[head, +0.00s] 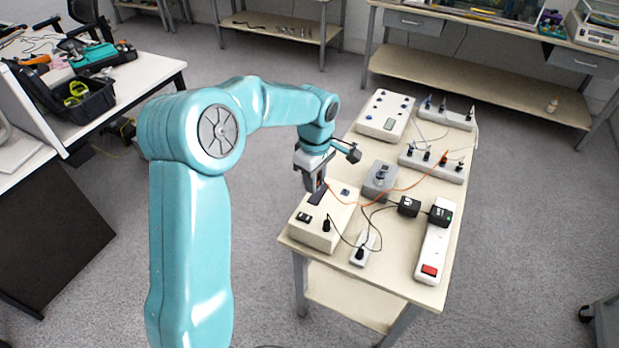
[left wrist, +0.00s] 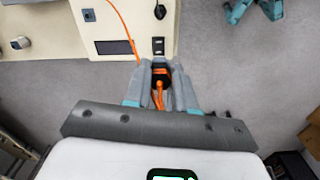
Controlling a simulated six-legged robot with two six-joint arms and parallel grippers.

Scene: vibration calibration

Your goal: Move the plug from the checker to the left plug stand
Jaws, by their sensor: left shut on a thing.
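My left gripper (head: 314,182) is over the far left edge of the cream checker box (head: 338,222). In the left wrist view, its fingers (left wrist: 160,84) are shut on a dark plug with an orange cable (left wrist: 159,93), just off the edge of the checker (left wrist: 122,20). Whether the plug still touches the checker is unclear. A plug stand (head: 407,162) holds several upright plugs, one of them orange, at the table's right middle. A second plug stand (head: 464,124) with several plugs is behind it. Which one counts as left is unclear. My right gripper is not seen.
A grey box (head: 380,180) and a white power strip (head: 431,272) with black adapters stand right of the checker. A cream panel box (head: 391,107) is at the back. Loose orange and black cables cross the table between them.

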